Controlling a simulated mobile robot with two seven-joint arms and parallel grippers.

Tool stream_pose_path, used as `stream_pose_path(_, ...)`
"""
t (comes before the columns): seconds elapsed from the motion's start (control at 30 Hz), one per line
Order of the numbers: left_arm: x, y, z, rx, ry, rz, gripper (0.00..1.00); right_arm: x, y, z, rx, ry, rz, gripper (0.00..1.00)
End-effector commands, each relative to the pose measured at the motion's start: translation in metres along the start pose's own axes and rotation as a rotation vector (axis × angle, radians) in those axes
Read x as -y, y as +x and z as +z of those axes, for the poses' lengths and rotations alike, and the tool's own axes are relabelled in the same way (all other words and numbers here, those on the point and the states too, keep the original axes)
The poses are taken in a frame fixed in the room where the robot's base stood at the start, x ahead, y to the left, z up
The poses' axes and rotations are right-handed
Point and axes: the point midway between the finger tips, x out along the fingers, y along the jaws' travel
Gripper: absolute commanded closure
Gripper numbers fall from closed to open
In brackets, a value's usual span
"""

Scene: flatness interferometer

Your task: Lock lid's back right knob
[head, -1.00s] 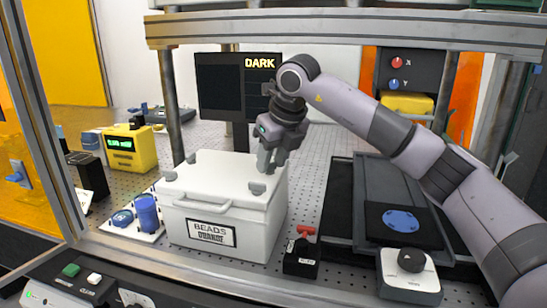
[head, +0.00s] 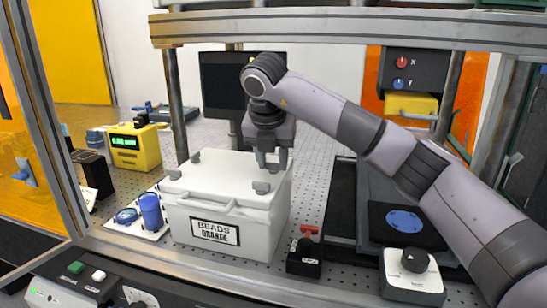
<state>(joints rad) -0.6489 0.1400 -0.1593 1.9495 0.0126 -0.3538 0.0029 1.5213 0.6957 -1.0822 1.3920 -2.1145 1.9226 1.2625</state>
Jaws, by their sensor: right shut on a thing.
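The white lid (head: 218,172) sits shut on the white box labelled BEADS ORANGE (head: 270,225). Grey knobs show at the lid's back left (head: 194,156), front left (head: 173,175) and front right (head: 261,188). My right gripper (head: 272,163) points down at the lid's back right corner. It is shut on the back right knob, which its fingers mostly hide, so I cannot tell how far the knob is turned. My left gripper is not in view.
A metal frame bar (head: 350,28) crosses above my right arm. A black box with a red switch (head: 305,252) stands right of the white box. Blue containers (head: 150,211) stand at its left, with a yellow meter (head: 133,148) behind them. A dark monitor (head: 222,85) is behind my right gripper.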

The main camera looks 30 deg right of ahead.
Motion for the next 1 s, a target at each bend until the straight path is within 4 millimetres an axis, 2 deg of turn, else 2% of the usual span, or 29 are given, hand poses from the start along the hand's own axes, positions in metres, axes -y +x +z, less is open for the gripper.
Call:
stream_pose_path(0.67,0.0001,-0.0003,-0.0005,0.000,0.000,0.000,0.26,-0.0009,-0.0009,0.0008,0.002,0.063,-0.023,0.92)
stream_pose_path(0.7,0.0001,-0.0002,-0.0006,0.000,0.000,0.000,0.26,-0.0008,-0.0009,0.0009,0.002,0.063,-0.023,0.59)
stream_pose_path(0.77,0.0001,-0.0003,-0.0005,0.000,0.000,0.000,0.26,-0.0008,-0.0009,0.0008,0.001,0.063,-0.023,0.39)
stream_pose_path(0.8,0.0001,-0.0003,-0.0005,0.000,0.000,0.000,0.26,-0.0008,-0.0008,0.0008,0.001,0.062,-0.023,0.36)
stream_pose_path(1.0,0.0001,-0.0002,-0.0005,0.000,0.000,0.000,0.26,-0.0006,-0.0004,0.0005,0.000,0.062,-0.024,0.36)
